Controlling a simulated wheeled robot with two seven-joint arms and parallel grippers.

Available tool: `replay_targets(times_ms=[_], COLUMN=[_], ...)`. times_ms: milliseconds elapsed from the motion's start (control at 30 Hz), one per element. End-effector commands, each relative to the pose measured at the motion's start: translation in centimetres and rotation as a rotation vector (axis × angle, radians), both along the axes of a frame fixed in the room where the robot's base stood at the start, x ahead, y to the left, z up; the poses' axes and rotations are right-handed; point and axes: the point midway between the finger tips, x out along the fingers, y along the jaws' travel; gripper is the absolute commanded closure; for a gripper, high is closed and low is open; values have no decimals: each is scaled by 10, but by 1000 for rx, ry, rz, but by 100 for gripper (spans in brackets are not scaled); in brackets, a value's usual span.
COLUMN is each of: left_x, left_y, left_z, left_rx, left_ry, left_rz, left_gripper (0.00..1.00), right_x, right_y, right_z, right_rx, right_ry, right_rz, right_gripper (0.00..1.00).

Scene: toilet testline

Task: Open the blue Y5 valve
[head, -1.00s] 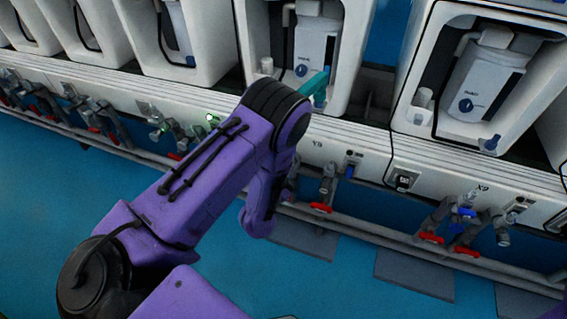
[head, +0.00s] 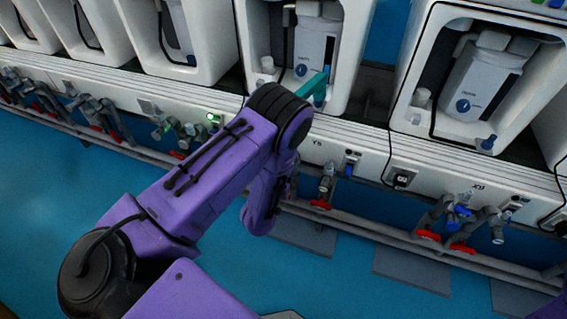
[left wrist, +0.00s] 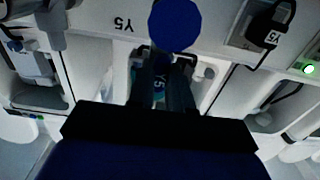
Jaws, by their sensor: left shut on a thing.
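The blue Y5 valve shows in the left wrist view as a round blue knob (left wrist: 175,25) at the top middle, beside an upside-down Y5 label (left wrist: 123,24). My left gripper (left wrist: 166,56) is shut on it, with its dark fingers reaching up to the knob's lower edge. The fingers cover part of the panel behind, so the exact contact is hidden. In the head view my purple left arm (head: 200,180) bends down in front of the panel and hides the gripper and this valve. My right gripper is not in view.
White test bays with toilet units stand along the white panel; one unit (head: 312,48) is just behind my arm. A red-handled valve (head: 320,204) and further red and blue valves (head: 455,220) hang right of my arm. A grey pipe (head: 400,240) runs below.

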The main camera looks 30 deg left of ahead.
Motion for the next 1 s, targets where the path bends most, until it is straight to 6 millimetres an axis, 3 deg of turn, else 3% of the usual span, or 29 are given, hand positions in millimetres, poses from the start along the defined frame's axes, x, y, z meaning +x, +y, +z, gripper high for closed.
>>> replay_targets(times_ms=[467, 500, 833, 1000], left_x=[-2, -2, -3, -32], left_y=[-1, -1, -2, -9], left_z=[-3, -3, -1, -1], left_rx=[-14, -14, -12, -10], left_ry=[6, 6, 2, 7], left_rz=[-1, -1, -2, -6], left_gripper=[100, 71, 70, 70], right_x=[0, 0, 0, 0], right_y=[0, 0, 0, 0], right_z=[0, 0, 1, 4], right_rx=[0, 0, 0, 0], right_ry=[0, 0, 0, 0], right_rz=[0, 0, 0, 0], right_gripper=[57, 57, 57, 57])
